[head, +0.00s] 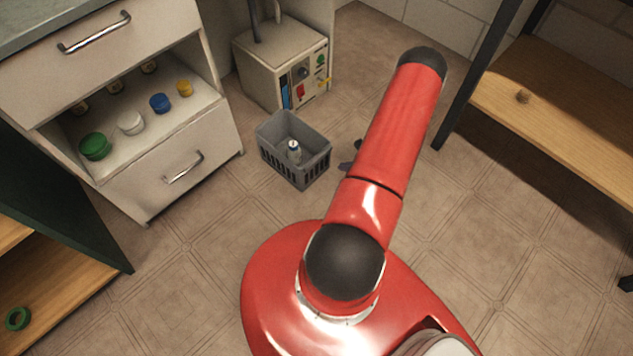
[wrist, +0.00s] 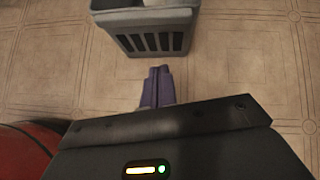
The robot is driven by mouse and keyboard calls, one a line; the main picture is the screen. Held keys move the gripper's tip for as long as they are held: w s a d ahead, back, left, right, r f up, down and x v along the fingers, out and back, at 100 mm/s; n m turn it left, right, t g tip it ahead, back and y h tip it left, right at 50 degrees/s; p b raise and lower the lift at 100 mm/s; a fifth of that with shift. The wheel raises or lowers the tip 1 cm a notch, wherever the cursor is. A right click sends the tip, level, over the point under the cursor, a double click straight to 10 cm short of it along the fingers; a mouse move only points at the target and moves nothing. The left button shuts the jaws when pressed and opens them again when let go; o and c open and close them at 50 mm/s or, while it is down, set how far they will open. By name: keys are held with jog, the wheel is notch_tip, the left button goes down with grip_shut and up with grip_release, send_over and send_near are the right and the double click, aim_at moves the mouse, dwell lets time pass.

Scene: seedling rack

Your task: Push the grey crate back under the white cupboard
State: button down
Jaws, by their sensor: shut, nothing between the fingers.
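The grey crate (head: 277,164) stands on the tiled floor right of the white cupboard (head: 150,195), in front of a beige machine. A small pale can with a dark top (head: 294,150) stands inside it. The crate's slotted wall (wrist: 157,43) is at the top of the wrist view. My gripper (wrist: 160,72) is shut and empty, its purple fingers pointing at that wall with a small gap seen between. In the head view my red arm hides most of the gripper; a dark part (head: 349,160) shows just right of the crate.
The beige machine (head: 262,75) with hoses, knobs and coloured switches stands behind the crate. A wooden rack (head: 545,95) is at right. A dark-sided shelf (head: 60,215) is at left. Floor between is clear.

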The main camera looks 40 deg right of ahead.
aim_at(318, 175)
jog(key=s+a+f+m, duration=0.1)
jog(key=s+f+m, duration=0.1)
jog(key=s+f, duration=0.25)
jog(key=shift+h, duration=0.4)
jog(key=x, duration=1.1)
jog(key=shift+w+a, duration=0.1)
jog(key=shift+w, duration=0.1)
jog(key=shift+w+a+r, duration=0.15)
jog(key=shift+w, duration=1.05)
jog(key=shift+w+a, duration=0.1)
jog(key=shift+w, duration=0.45)
